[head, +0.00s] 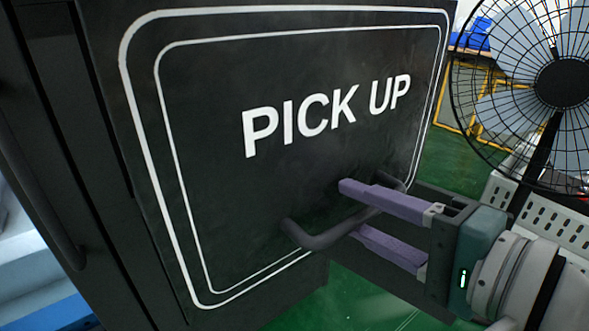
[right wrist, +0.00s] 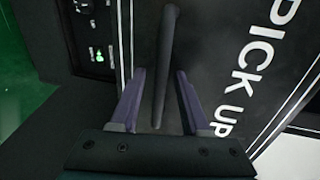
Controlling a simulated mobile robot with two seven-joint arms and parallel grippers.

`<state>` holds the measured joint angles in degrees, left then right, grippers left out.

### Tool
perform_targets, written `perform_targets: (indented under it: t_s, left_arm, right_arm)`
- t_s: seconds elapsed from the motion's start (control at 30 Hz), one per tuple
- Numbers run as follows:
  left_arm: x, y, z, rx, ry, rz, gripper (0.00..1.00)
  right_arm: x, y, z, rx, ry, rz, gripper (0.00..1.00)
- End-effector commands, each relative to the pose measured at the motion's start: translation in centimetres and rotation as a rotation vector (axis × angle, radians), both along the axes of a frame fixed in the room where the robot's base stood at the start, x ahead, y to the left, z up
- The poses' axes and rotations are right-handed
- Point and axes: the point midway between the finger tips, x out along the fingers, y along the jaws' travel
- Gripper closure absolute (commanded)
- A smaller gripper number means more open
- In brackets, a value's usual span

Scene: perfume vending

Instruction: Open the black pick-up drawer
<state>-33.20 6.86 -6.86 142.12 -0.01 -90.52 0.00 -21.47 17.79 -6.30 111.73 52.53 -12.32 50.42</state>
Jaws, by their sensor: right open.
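The black pick-up drawer (head: 240,190) has a white double border and the words PICK UP on its front. Its dark bar handle (head: 322,238) sits low on the front. My right gripper (head: 348,212) comes in from the right with its purple fingers open, one above and one below the handle bar. In the right wrist view the handle (right wrist: 165,70) runs between the two open fingers (right wrist: 158,95), with a gap visible on each side. Whether the fingers touch the drawer front cannot be told. My left gripper is not in view.
A black fan (head: 560,85) stands at the right, behind my right arm. A blue bin (head: 470,36) and a yellow frame are at the back. Another dark handle (head: 40,190) is on the cabinet at the left. Green floor (head: 365,305) shows below the drawer.

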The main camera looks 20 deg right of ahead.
Motion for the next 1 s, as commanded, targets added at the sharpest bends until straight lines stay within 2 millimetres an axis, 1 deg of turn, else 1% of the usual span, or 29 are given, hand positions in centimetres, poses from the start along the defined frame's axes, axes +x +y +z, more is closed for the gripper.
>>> perform_targets:
  t_s: [0.1,0.2,0.27,0.5,0.6,0.7,0.83,1.0]
  left_arm:
    - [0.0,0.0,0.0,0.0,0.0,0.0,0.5]
    - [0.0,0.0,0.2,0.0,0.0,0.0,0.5]
    - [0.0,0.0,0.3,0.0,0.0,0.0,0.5]
    - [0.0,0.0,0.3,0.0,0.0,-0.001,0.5]
    - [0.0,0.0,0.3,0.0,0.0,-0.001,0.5]
    - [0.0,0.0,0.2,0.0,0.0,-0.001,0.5]
    - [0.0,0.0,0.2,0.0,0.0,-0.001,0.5]
    - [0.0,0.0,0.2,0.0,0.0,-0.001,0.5]
  right_arm:
    - [-0.2,-0.1,0.0,0.0,0.0,0.0,0.54]
    - [-0.9,-0.4,0.2,-0.002,0.002,0.0,0.54]
    - [-1.8,-0.7,0.3,-0.003,0.003,0.0,0.54]
    - [-5.9,-2.1,1.1,-0.005,0.006,0.004,0.54]
    - [-7.3,-2.6,1.5,-0.003,0.005,0.004,0.54]
    - [-8.3,-3.0,1.7,-0.003,0.003,0.001,0.54]
    - [-9.0,-3.2,1.9,-0.001,0.002,0.001,0.54]
    - [-9.2,-3.3,2.1,0.0,0.0,0.0,0.54]
